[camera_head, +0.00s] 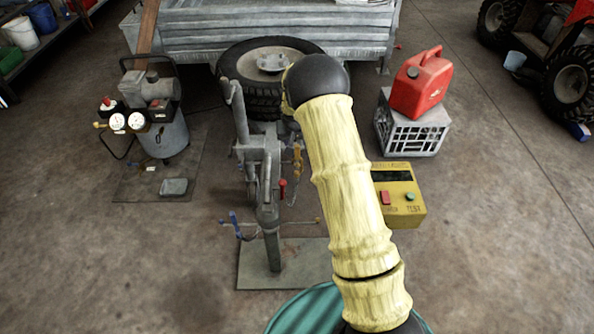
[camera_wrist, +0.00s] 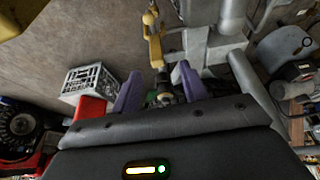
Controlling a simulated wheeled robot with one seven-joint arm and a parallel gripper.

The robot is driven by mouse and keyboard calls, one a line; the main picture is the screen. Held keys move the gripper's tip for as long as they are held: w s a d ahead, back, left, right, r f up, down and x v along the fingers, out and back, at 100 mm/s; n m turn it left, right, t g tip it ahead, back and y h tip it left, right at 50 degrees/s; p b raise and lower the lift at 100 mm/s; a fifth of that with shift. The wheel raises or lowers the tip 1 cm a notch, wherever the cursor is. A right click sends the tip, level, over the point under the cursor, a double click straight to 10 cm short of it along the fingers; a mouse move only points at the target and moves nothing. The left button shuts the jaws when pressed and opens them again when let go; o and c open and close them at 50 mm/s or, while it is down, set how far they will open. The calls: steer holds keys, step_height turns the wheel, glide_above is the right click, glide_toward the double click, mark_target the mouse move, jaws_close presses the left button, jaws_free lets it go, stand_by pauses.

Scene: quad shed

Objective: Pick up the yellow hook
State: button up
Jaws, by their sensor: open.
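The yellow hook (camera_head: 297,160) hangs upright on the right side of a grey metal post with a tow coupling, partly beside my arm in the head view. In the wrist view the hook (camera_wrist: 155,48) shows just beyond and between the tips of my gripper (camera_wrist: 157,73). My gripper's two purple fingers are spread apart with nothing held between them. I cannot tell how far the hook is from the fingertips in depth. In the head view my arm covers the gripper.
The grey post (camera_head: 268,205) stands close beside the hook. A red-handled part (camera_head: 283,188) sits below it. A yellow test box (camera_head: 398,195), a crate (camera_head: 412,135) with a red fuel can (camera_head: 420,85), and a compressor (camera_head: 150,115) stand around. The floor at left front is clear.

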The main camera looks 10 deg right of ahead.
mark_target(297, 151)
steer(key=x, duration=0.4)
steer(key=shift+f+b, duration=0.15)
steer(key=shift+b, duration=0.2)
steer(key=b+x, duration=0.1)
steer(key=x, duration=0.4)
steer(key=shift+d+f+b, duration=0.15)
steer(key=shift+d+b, duration=0.05)
steer(key=shift+b, duration=0.15)
steer(key=shift+s, duration=0.1)
jaws_close()
